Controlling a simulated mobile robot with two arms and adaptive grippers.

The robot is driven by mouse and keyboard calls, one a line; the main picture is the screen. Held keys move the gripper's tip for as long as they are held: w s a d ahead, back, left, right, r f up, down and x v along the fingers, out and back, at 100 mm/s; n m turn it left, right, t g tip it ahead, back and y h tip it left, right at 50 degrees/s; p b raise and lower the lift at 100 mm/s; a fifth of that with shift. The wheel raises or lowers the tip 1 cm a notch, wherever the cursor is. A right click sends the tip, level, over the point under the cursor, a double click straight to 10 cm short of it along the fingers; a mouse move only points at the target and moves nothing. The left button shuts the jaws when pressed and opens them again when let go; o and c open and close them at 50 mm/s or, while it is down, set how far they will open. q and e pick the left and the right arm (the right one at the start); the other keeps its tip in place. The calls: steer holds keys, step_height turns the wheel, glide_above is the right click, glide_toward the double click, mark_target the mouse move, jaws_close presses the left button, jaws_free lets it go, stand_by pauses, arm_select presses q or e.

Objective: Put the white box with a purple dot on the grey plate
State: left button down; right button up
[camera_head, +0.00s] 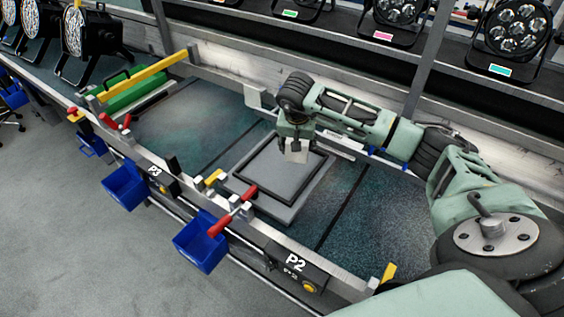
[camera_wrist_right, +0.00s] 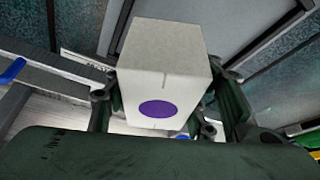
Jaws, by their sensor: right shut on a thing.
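The white box with a purple dot (camera_wrist_right: 165,62) fills the middle of the right wrist view, its purple dot on the face toward the camera. My right gripper (camera_wrist_right: 165,110) is shut on it, one finger on each side. In the head view the box (camera_head: 296,155) hangs from my right gripper (camera_head: 296,146), over the far part of the grey plate (camera_head: 262,200). The plate has a dark-edged raised square and lies on the workbench. I cannot tell the exact gap between box and plate. My left gripper is not in view.
A rail with red-handled clamps (camera_head: 233,211) runs along the bench's front edge. Blue bins (camera_head: 200,243) hang below it. A green case (camera_head: 138,88) lies at the left. Stage lights (camera_head: 397,15) stand on the back shelf. Bench surface beside the plate is clear.

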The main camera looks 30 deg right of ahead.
steer(key=w+a+f+b, duration=0.1)
steer(key=a, duration=0.1)
steer(key=w+a+f+b, duration=0.1)
steer(key=w+f, duration=0.1)
steer(key=shift+w+a, duration=0.1)
steer(key=shift+a, duration=0.25)
steer(key=shift+f+b, duration=1.25)
steer(key=shift+f, duration=0.7)
steer(key=shift+f, duration=0.2)
steer(key=o, duration=1.4)
